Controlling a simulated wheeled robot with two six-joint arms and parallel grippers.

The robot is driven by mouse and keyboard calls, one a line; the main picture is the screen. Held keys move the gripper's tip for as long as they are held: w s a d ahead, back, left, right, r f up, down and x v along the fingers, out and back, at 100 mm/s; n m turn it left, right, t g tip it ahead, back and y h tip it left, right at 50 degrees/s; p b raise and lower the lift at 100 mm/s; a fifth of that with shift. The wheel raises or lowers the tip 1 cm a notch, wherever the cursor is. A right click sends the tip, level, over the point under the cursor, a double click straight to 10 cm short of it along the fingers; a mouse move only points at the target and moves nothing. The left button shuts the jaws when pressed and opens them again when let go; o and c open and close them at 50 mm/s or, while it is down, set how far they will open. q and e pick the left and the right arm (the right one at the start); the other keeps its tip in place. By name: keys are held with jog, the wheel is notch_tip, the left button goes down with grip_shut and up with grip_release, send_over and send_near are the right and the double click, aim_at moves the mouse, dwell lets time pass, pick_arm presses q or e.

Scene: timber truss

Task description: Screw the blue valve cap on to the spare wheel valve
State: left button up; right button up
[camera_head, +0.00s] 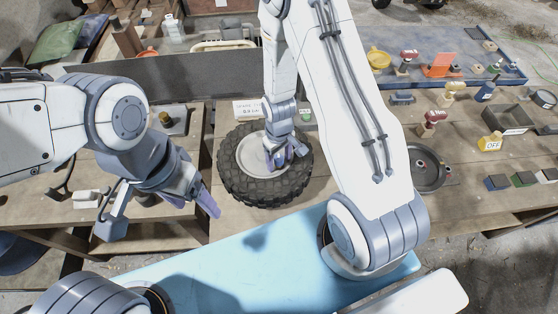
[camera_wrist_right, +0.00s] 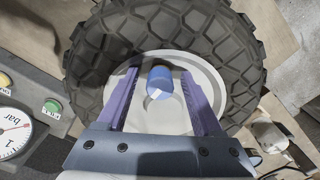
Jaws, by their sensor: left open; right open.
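The spare wheel (camera_head: 240,180) lies flat on the wooden bench, a knobbly black tyre around a pale grey hub; it fills much of the right wrist view (camera_wrist_right: 160,35). The blue valve cap (camera_wrist_right: 160,79) shows over the hub in the right wrist view, between the open fingers of my right gripper (camera_wrist_right: 163,90), with gaps on both sides. I cannot tell whether it sits on the valve, and the valve itself is hidden. In the head view my right gripper (camera_head: 288,158) is over the hub. My left gripper (camera_head: 205,200) is open and empty, left of the tyre.
A white sign (camera_head: 252,109) stands behind the wheel. A gauge (camera_wrist_right: 12,130) with yellow and green buttons is beside the tyre in the right wrist view. A blue tray (camera_head: 470,45) with several objects lies at the back right. A round grey dish (camera_head: 428,170) is right of my right arm.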

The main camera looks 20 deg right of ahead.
jog(key=n, duration=0.6)
jog(key=shift+r+p, duration=0.1)
jog(key=shift+p, duration=0.25)
jog(key=shift+n, duration=0.6)
jog(key=shift+c, duration=0.8)
grip_shut()
jog(key=m, duration=1.1)
jog(key=shift+m, duration=0.4)
